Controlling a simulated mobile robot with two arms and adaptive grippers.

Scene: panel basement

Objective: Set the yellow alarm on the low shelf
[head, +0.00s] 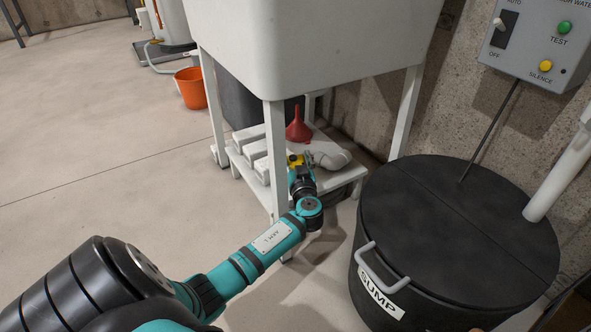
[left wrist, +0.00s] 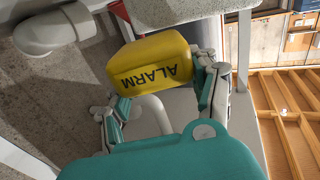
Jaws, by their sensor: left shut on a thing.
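I cannot tell whether the alarm touches the shelf. My right gripper is in neither view.
A black sump lid (head: 450,235) is at the right; an orange bucket (head: 190,88) stands behind.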

